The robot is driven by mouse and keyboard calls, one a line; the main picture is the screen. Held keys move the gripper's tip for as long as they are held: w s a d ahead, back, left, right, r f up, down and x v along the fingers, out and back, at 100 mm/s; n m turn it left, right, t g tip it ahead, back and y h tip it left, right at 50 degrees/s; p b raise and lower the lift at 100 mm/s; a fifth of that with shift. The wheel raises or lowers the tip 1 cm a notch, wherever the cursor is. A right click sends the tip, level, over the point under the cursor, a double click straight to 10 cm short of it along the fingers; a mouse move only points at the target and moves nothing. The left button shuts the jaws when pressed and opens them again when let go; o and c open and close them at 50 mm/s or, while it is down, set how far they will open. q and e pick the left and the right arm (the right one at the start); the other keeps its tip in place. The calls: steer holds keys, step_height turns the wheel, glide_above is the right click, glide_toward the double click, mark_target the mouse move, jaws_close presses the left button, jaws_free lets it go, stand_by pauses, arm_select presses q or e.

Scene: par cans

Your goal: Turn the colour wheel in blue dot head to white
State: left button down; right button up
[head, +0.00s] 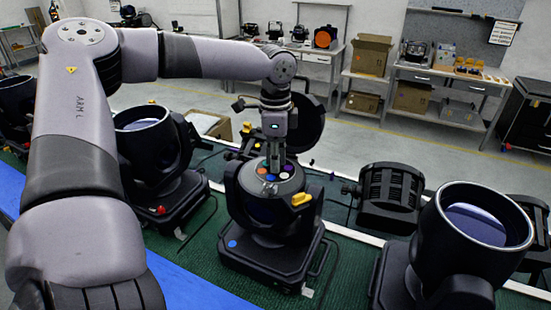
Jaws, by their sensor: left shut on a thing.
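The blue dot head (262,214) stands in the middle on the green mat, with a blue dot (232,243) on its base. Its top is open and shows the colour wheel (287,168), a disc with orange, blue, red and other coloured spots. My left gripper (273,171) points straight down into the open top. It is shut at the wheel, and its fingertips cover part of the disc. Which colour is set as the active one cannot be told. My right gripper is not in view.
A red dot head (149,147) stands to the left, and another lamp head (465,235) to the right. Cables cross the mat (345,265).

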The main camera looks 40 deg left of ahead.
arm_select(q)
steer(key=m, duration=0.7)
steer(key=shift+w, duration=0.1)
steer(key=m, duration=0.6)
steer(key=shift+r, duration=0.1)
steer(key=shift+m, duration=0.3)
steer(key=c, duration=1.5)
jaws_free()
steer(key=shift+o, duration=0.2)
step_height(320, 180, up, 12)
